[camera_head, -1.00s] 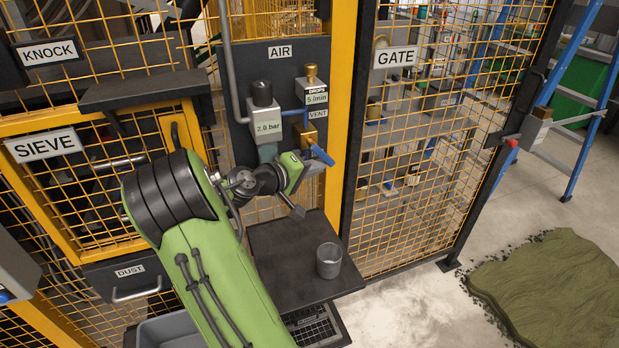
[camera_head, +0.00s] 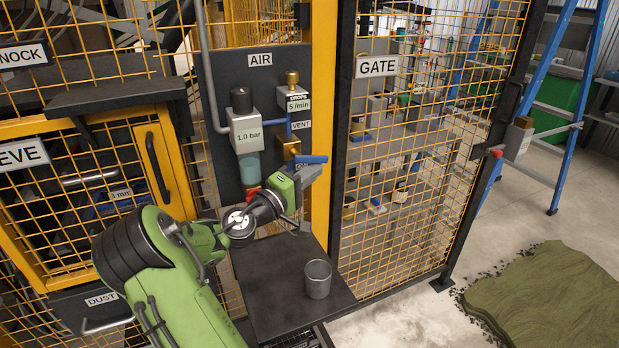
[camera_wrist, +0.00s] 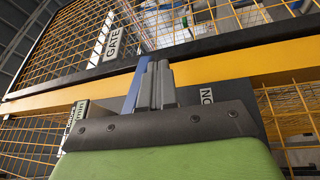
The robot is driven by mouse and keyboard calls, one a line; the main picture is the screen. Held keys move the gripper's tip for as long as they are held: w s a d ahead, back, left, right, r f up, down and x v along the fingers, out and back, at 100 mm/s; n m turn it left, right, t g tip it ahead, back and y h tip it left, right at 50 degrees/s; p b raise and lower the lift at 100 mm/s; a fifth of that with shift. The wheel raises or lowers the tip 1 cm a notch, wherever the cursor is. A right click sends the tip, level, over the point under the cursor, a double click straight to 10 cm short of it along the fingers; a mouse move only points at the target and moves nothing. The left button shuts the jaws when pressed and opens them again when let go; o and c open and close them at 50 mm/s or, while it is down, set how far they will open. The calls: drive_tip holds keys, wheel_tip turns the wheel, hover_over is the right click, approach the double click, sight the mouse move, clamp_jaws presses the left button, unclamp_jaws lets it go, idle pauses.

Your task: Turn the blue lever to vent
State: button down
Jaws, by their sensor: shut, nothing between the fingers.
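The blue lever (camera_head: 312,159) sits on a brass valve (camera_head: 291,149) on the dark AIR panel. It lies about level, its handle pointing right, below the VENT label (camera_head: 301,125). My gripper (camera_head: 311,168) is just below the lever in the head view; its fingertips are hard to make out there. In the wrist view my gripper (camera_wrist: 155,83) is shut and empty, with the blue lever (camera_wrist: 134,87) close along the left of the fingers. I cannot tell whether they touch. An ON label (camera_wrist: 207,97) shows right of the fingers.
The regulator (camera_head: 245,130) reads 1.0 bar. A drops unit (camera_head: 293,100) reads 5 /min. A grey cup (camera_head: 318,279) stands on the dark shelf (camera_head: 265,295) below. The yellow post (camera_head: 323,100) and mesh GATE (camera_head: 400,180) are close on the right.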

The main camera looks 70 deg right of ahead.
drive_tip(key=p+v, duration=0.1)
drive_tip(key=v, duration=1.4)
drive_tip(key=shift+a, duration=0.4)
